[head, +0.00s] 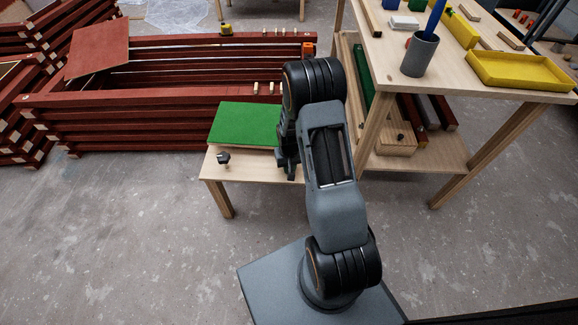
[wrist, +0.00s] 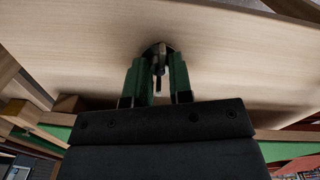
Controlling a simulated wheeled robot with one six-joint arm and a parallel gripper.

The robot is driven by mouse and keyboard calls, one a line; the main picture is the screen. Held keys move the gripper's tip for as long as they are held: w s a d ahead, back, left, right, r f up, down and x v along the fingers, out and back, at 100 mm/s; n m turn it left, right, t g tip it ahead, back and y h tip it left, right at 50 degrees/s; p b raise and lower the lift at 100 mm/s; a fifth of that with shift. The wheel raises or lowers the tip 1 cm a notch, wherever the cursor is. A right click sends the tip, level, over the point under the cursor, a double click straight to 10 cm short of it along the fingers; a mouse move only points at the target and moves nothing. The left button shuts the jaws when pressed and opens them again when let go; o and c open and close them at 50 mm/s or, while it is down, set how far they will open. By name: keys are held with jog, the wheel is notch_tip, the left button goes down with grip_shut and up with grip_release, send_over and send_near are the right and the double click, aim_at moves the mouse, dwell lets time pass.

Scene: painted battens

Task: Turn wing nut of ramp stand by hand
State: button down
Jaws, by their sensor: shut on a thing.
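The ramp stand (head: 247,172) is a low pale-wood stand with a green board lying tilted on top, left of my arm in the head view. In the wrist view, the wing nut (wrist: 158,72) is a small grey metal piece in front of a dark round spot on a pale wood face (wrist: 215,55). My gripper (wrist: 159,75) has its two green-lined fingers on either side of the wing nut, shut on it. In the head view my gripper (head: 287,165) is at the right part of the stand, and my arm hides the wing nut.
A small dark knob (head: 223,158) stands at the stand's front left. Stacked red battens (head: 140,130) lie behind and left. A taller wooden table (head: 440,80) with a yellow tray (head: 520,85) and a grey cup (head: 420,54) stands close on the right. The front-left floor is clear.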

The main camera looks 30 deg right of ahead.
jog(key=c, duration=1)
grip_release()
jog(key=shift+r, duration=0.1)
notch_tip(320, 180, up, 14)
jog(key=p, duration=0.4)
jog(key=shift+f+p, duration=0.2)
jog(key=shift+p, duration=0.1)
